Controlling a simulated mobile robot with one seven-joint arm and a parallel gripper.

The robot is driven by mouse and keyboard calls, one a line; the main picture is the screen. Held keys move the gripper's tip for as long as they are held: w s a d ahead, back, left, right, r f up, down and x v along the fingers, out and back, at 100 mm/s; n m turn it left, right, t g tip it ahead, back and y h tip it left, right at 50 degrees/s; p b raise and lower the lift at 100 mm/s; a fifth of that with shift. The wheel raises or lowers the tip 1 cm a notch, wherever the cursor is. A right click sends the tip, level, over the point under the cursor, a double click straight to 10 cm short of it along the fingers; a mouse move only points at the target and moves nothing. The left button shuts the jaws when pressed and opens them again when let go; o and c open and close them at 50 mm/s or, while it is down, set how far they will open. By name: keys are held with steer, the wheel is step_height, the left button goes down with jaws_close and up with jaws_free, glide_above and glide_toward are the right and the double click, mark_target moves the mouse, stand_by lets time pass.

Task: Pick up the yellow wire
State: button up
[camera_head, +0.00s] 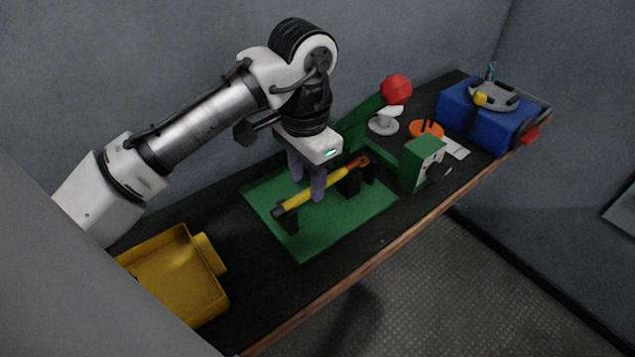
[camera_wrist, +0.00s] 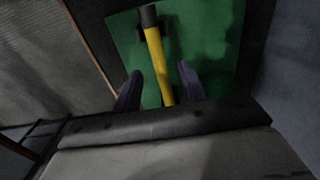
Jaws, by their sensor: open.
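The yellow wire (camera_head: 318,190) is a straight yellow rod with a dark end and an orange end. It rests on dark supports above a green board (camera_head: 331,237). My gripper (camera_head: 307,187) is open, pointing down, with its purple fingers on either side of the wire's middle. In the wrist view, the yellow wire (camera_wrist: 159,65) runs between the two fingers (camera_wrist: 160,82), with a gap visible on each side. The wire's dark end points away from the gripper there. Its other end is hidden behind the gripper body in the wrist view.
A yellow bin (camera_head: 176,268) stands at the near left of the dark bench. A green block (camera_head: 418,163), a red knob (camera_head: 396,89), an orange disc (camera_head: 427,129) and a blue box (camera_head: 478,117) stand to the right. The bench's wooden edge (camera_head: 350,272) borders the open floor.

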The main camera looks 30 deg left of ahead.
steer(key=shift+f, duration=1.25)
jaws_close()
steer(key=shift+r, duration=0.15)
steer(key=shift+r, duration=0.6)
step_height(320, 180, up, 2)
steer(key=shift+d+b, duration=0.15)
steer(key=shift+b, duration=0.4)
steer(key=s+d+b, duration=0.1)
steer(key=s+d, duration=0.2)
steer(key=d, duration=0.5)
steer(key=s+d+b, duration=0.1)
steer(key=s+d, duration=0.2)
steer(key=d, duration=0.5)
steer(key=shift+d+b, duration=0.35)
steer(key=shift+b, duration=0.05)
